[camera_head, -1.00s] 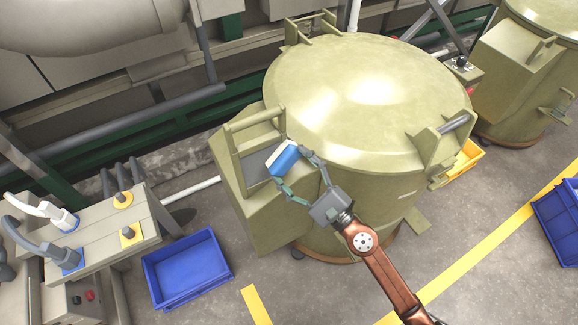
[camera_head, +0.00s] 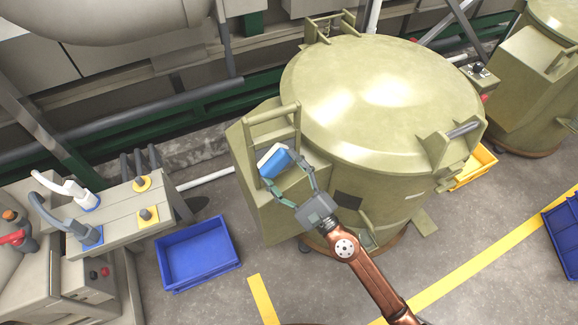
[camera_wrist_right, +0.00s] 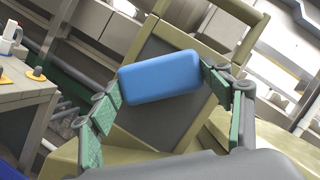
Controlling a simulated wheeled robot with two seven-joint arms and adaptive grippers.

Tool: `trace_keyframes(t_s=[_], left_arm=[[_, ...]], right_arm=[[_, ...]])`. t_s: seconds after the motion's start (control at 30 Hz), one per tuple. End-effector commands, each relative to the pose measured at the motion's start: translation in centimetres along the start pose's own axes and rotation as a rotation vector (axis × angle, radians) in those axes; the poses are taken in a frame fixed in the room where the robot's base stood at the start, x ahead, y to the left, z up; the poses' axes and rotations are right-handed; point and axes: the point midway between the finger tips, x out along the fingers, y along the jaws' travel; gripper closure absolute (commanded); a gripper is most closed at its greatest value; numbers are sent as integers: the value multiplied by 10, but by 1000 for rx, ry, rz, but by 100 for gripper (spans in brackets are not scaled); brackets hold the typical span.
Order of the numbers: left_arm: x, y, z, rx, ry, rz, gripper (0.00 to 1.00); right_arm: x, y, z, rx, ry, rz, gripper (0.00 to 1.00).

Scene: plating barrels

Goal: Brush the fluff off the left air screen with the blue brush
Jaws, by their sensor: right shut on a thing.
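The blue brush (camera_head: 276,161) is held between the fingers of my right gripper (camera_head: 287,178), its pale face turned up and left. In the right wrist view the brush (camera_wrist_right: 160,77) spans the gap between the green-padded fingers. Behind it a dark grey panel (camera_wrist_right: 165,125) shows inside an olive frame; it looks like the air screen, on the left box (camera_head: 262,200) of the olive barrel. My left gripper is not in view.
The domed barrel (camera_head: 385,95) stands right of the box. A raised olive handle frame (camera_head: 272,112) rises just behind the brush. A blue crate (camera_head: 198,255) and a control bench (camera_head: 120,215) stand to the left. A yellow crate (camera_head: 476,166) sits at right. The floor in front is open.

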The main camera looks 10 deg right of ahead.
Motion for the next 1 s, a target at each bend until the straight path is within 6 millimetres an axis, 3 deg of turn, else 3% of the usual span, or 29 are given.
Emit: trace_keyframes(t_s=[0.6,1.0], left_arm=[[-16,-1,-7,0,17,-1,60],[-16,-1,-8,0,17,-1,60]], right_arm=[[10,26,27,1,-2,1,47],[8,30,29,0,0,1,47]])
